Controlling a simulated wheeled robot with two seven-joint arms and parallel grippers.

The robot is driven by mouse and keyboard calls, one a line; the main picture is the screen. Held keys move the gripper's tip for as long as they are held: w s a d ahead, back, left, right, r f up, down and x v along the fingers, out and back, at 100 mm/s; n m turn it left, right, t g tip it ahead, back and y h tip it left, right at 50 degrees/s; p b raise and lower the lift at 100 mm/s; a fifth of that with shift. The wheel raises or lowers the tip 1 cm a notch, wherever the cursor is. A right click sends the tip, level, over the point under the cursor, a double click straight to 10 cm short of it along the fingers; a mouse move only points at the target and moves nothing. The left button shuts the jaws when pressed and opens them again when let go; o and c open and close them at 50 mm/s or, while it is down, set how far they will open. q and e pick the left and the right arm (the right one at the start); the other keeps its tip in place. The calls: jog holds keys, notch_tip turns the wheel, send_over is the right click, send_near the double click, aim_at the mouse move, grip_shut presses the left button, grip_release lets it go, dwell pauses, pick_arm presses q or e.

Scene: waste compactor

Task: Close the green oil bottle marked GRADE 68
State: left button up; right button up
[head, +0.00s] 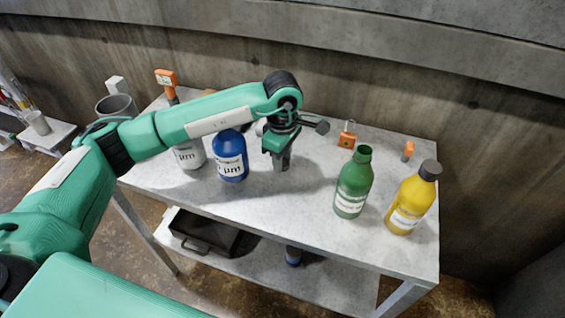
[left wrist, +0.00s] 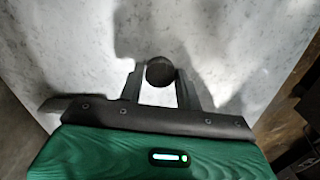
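The green bottle (head: 353,186) stands upright on the right part of the table. Its mouth is open with no cap on it, and its label is too small to read. My left gripper (head: 281,162) points down at the tabletop, left of the green bottle and right of the blue bottle. In the left wrist view, a round dark cap (left wrist: 160,71) sits between the two fingertips of the left gripper (left wrist: 160,78). I cannot tell whether the fingers press on the cap or stand just beside it. The cap is hidden in the head view. My right gripper is not in view.
A yellow bottle (head: 412,200) with a dark cap stands right of the green one. A blue bottle (head: 230,157) and a white bottle (head: 189,156) stand on the left. The front middle of the grey table (head: 290,215) is clear.

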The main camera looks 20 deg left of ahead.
pick_arm(q)
jog(key=c, duration=0.4)
jog(key=shift+c, duration=0.2)
jog(key=shift+r, duration=0.1)
notch_tip(320, 180, up, 20)
dwell(0.4)
